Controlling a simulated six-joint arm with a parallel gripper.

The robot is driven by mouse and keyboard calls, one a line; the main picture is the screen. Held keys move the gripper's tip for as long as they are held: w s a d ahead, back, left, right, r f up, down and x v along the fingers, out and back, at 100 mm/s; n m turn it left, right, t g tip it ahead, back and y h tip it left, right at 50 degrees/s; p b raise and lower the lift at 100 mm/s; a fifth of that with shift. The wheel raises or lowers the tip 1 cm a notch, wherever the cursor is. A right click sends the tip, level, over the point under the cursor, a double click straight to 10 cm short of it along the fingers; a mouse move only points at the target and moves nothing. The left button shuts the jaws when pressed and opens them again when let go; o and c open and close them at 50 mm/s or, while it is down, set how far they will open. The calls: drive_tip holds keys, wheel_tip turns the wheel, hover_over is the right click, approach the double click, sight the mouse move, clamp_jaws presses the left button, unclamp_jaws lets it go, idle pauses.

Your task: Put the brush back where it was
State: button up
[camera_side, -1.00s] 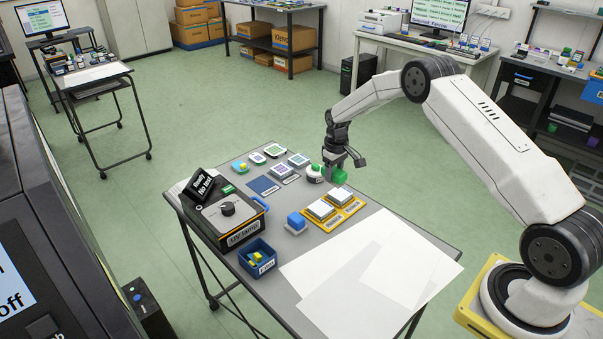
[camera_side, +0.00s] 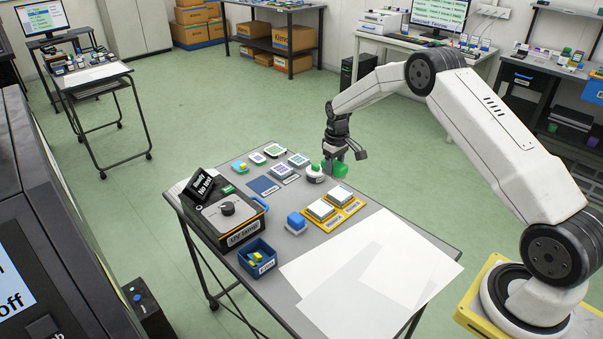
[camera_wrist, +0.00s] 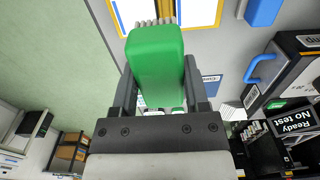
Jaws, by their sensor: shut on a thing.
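The green brush (camera_side: 340,169) is held in my gripper (camera_side: 337,157) at the far edge of the table. In the wrist view the brush (camera_wrist: 157,65) fills the space between the two fingers, with a row of pale bristles showing at its outer end. The fingers are shut on its green body. In the side view it hangs a little above the tabletop, and its bristles are too small to make out. A round white holder with a green top (camera_side: 315,172) stands just left of the brush.
A yellow tray with white pads (camera_side: 345,214) lies in front of the brush. A blue stamp (camera_side: 296,222), a black UV lamp box (camera_side: 228,213) and a blue bin (camera_side: 258,258) stand to the left. White sheets (camera_side: 370,275) cover the near right of the table.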

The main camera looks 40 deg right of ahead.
drive_tip(key=s+a, duration=0.6)
drive_tip(key=a, duration=0.4)
drive_tip(key=s+a+r, duration=0.1)
drive_tip(key=s+a, duration=0.6)
drive_tip(key=a, duration=0.4)
drive_tip(key=shift+s+a+r, duration=0.2)
drive_tip(key=shift+s+a, duration=0.1)
drive_tip(key=w+f, duration=0.3)
drive_tip(key=w, duration=0.1)
drive_tip(key=w+f, duration=0.2)
drive_tip(key=w, duration=0.2)
drive_tip(key=w+a+f, duration=0.1)
drive_tip(key=w+f, duration=0.2)
drive_tip(key=w, duration=0.2)
drive_tip(key=shift+f, duration=0.35)
drive_tip(key=shift+w+f, duration=0.35)
drive_tip(key=shift+f, duration=0.1)
